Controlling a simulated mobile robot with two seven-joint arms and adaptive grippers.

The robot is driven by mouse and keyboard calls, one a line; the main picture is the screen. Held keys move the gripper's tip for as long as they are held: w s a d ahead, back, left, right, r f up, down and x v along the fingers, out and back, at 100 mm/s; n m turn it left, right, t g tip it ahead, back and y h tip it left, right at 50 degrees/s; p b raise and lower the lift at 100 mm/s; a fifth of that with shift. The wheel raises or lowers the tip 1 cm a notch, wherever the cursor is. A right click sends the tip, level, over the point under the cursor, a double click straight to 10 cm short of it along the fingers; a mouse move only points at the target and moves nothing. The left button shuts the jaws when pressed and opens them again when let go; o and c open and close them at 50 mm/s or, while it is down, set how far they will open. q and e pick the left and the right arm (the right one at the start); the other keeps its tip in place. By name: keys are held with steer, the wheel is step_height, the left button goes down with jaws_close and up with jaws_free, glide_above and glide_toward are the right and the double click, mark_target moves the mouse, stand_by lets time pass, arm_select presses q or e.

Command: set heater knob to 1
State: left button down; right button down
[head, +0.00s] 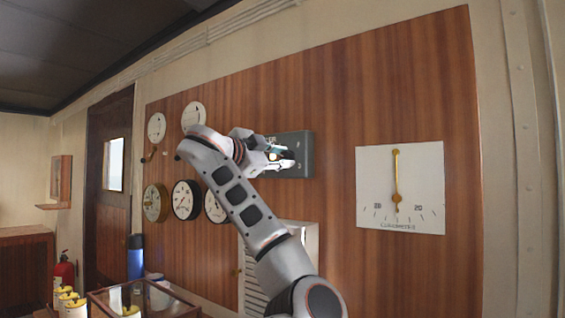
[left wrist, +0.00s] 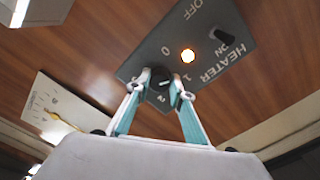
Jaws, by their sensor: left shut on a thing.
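The heater panel is a dark grey box (head: 305,146) on the wooden wall, partly hidden behind my left gripper in the head view. In the left wrist view the panel (left wrist: 152,50) shows upside down, with the word HEATER, OFF and ON marks, a dark switch (left wrist: 222,36) and a lit orange-white lamp (left wrist: 187,56). The black heater knob (left wrist: 159,88) has the marks 0, 1 and another figure around it. My left gripper (head: 285,158) is shut on the knob, with a fingertip on each side. The knob's pointer is too small to read surely. My right gripper is not in view.
A white clinometer (head: 420,190) with a yellow pointer hangs to the right. Several round gauges (head: 186,199) hang to the left. A white louvred box (head: 307,236) is below the panel. A glass-topped case (head: 105,297) and a blue bottle (head: 135,257) stand lower left.

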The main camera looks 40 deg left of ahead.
arm_select(q)
steer(key=shift+m+b, duration=0.4)
steer(key=shift+m, duration=1.9)
steer(key=c, duration=1.8)
jaws_free()
steer(key=shift+o, duration=0.2)
steer(key=s+d, duration=0.1)
steer(key=s, duration=1.1)
steer(key=shift+d, duration=0.15)
